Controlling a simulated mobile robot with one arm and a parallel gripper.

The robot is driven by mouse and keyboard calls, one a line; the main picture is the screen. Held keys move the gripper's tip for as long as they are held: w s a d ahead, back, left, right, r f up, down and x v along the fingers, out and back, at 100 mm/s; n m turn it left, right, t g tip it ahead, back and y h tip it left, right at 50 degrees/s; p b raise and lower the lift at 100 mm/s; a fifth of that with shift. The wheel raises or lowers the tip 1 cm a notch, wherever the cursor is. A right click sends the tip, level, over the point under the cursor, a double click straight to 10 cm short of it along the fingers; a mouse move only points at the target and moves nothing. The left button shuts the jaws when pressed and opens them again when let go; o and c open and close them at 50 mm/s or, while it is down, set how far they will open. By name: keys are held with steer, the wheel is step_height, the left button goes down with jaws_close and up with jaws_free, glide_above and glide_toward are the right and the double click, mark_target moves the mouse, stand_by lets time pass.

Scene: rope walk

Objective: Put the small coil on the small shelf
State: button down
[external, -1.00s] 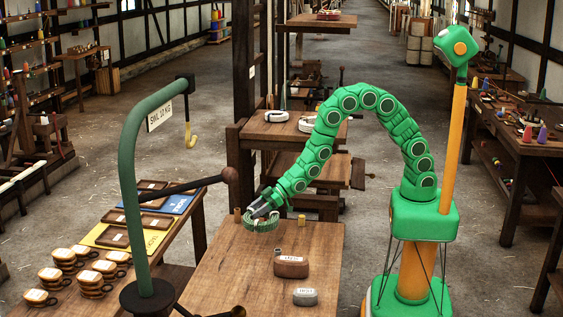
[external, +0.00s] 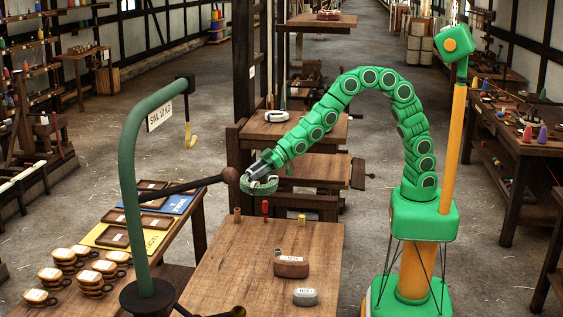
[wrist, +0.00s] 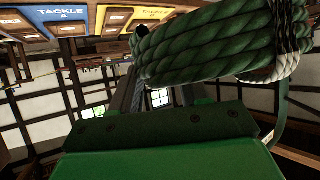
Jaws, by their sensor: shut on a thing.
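My gripper (external: 257,174) is shut on the small green coil (external: 262,187) and holds it in the air above the far end of the bench (external: 235,262). In the wrist view the coil (wrist: 205,45) shows close up as thick green rope with a pale binding at its right end. Shelves at different heights stand around the dark post beyond: a top shelf (external: 300,27), a middle shelf (external: 262,133) with a pale coil on it, and a lower shelf (external: 335,170). I cannot tell which is the small shelf.
A brown labelled block (external: 291,267), a grey labelled block (external: 305,297) and a red-handled tool (external: 265,208) are on the bench.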

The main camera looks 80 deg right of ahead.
step_height(320, 180, up, 31)
steer(key=s+d+f+m, duration=0.1)
steer(key=s+d+f, duration=0.15)
steer(key=d, duration=1.45)
steer(key=s+d+f, duration=0.1)
steer(key=s+d, duration=0.3)
steer(key=d, duration=1.3)
steer(key=s+d+r+n, duration=0.1)
steer(key=s+d, duration=0.6)
steer(key=s, duration=0.5)
steer(key=s+d+r+n, duration=0.1)
steer(key=s+d+r, duration=0.1)
steer(key=s+d, duration=0.7)
steer(key=w+d+f+m, duration=0.1)
steer(key=w+f, duration=0.1)
steer(key=f, duration=0.2)
steer(key=w+d+f+m+h, duration=0.1)
steer(key=w+d+f+m, duration=0.1)
steer(key=f, duration=0.3)
steer(key=w+d+f+m+h, duration=0.1)
steer(key=w+f, duration=0.3)
steer(key=shift+d+f, duration=0.2)
steer(key=shift+f, duration=0.1)
steer(key=shift+w+d+f, duration=0.25)
steer(key=shift+w+f, duration=0.25)
steer(key=shift+f, duration=1.6)
